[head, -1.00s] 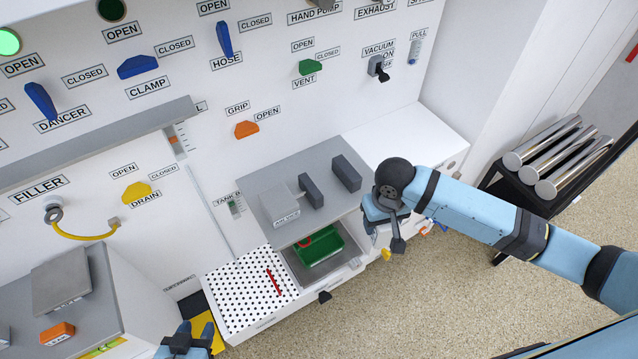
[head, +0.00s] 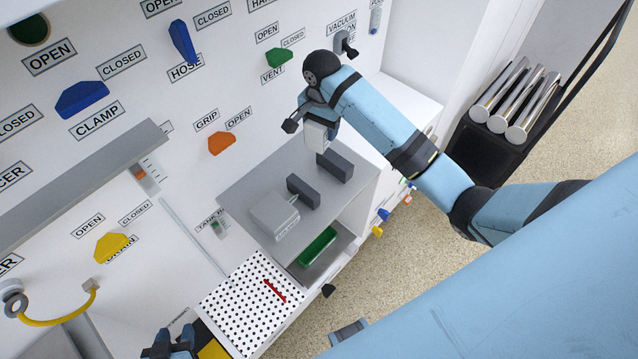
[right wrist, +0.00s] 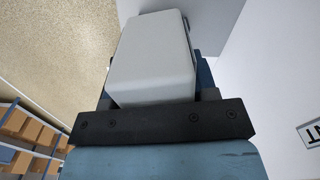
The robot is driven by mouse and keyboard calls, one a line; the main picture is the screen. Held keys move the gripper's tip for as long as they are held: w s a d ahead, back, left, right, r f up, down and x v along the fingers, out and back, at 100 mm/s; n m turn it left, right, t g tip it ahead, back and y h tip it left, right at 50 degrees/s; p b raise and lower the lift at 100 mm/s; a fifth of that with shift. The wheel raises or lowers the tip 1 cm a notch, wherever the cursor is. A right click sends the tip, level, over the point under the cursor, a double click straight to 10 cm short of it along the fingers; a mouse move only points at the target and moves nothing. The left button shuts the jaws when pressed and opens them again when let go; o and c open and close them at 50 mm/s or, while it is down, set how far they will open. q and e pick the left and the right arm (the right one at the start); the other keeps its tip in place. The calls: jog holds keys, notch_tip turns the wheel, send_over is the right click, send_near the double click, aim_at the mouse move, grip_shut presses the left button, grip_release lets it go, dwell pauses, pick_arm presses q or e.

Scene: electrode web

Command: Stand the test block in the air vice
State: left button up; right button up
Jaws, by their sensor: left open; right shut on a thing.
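The air vice (head: 274,215) is a grey labelled box with two dark upright jaws (head: 303,191) and (head: 335,166) on a grey bench top. A gap lies between the jaws. The pale test block (head: 316,136) hangs from my right gripper (head: 314,112), which is shut on it. In the head view the block appears above the far jaw and overlaps its top edge; I cannot tell whether they touch. The block (right wrist: 153,55) fills the upper middle of the right wrist view. My left gripper (head: 172,345) is open and empty at the bottom edge.
A perforated white plate (head: 240,290) with a red tool (head: 275,290) lies beside the bench. A green tray (head: 318,247) sits in the opening below the vice. The wall behind carries several valve handles, including an orange one (head: 221,143).

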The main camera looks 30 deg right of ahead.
jog(key=shift+w+d+m, duration=0.4)
jog(key=shift+w+m, duration=0.1)
jog(key=shift+m, duration=0.6)
send_over(322, 181)
notch_tip(322, 181, down, 20)
jog(key=shift+r+b, duration=0.1)
jog(key=shift+b, duration=0.25)
jog(key=o, duration=1.2)
jog(key=shift+f, duration=0.2)
